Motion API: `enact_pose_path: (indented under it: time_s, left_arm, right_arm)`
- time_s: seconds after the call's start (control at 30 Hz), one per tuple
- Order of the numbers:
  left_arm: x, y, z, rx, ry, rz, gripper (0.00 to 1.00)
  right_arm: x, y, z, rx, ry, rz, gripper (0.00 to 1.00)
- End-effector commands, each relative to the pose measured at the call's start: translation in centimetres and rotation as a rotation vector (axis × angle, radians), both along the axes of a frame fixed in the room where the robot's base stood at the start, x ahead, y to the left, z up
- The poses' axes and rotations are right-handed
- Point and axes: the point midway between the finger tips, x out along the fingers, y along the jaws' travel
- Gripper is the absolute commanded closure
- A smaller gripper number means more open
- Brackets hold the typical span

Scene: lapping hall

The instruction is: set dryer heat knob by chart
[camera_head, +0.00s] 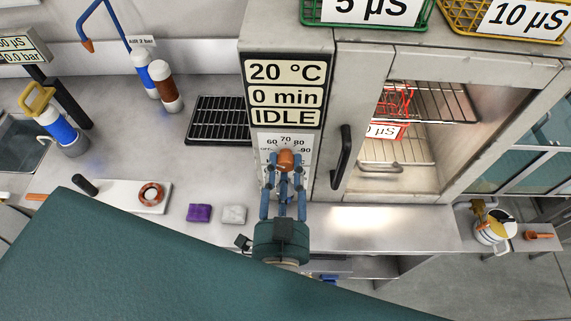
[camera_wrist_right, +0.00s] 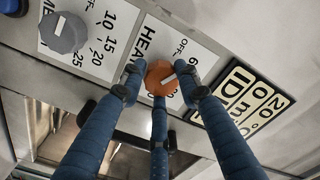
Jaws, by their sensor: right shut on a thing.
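The orange heat knob (camera_head: 286,160) sits on the white dial below the dryer's display (camera_head: 285,95), which reads 20 °C, 0 min, IDLE. My right gripper (camera_head: 285,172) has its blue fingers closed around the knob. In the right wrist view the knob (camera_wrist_right: 160,78) is between the dark fingertips. A white mark shows on its face; which number it points at I cannot tell. The dial shows OFF, 60, 70, 80 and 90, partly covered by the fingers. A grey knob (camera_wrist_right: 63,32) with a 10 to 25 scale is beside it. My left gripper is not in view.
The dryer's door handle (camera_head: 341,157) stands out just right of my gripper. A red basket (camera_head: 393,103) is inside the lit chamber. A yellow basket (camera_head: 500,20) stands on top.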

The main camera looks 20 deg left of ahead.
Motion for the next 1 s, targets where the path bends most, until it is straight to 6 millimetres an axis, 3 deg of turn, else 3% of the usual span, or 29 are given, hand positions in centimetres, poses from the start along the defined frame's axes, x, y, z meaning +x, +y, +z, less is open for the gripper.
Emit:
enact_pose_path:
  time_s: [0.4, 1.0]
  left_arm:
    - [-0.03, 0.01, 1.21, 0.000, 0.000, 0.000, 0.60]
    - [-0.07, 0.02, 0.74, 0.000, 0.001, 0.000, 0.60]
  right_arm:
    - [-0.40, 0.36, -0.59, 0.374, 0.124, 0.007, 0.94]
    - [-0.48, 0.56, -0.46, 0.925, 0.283, 0.007, 0.94]
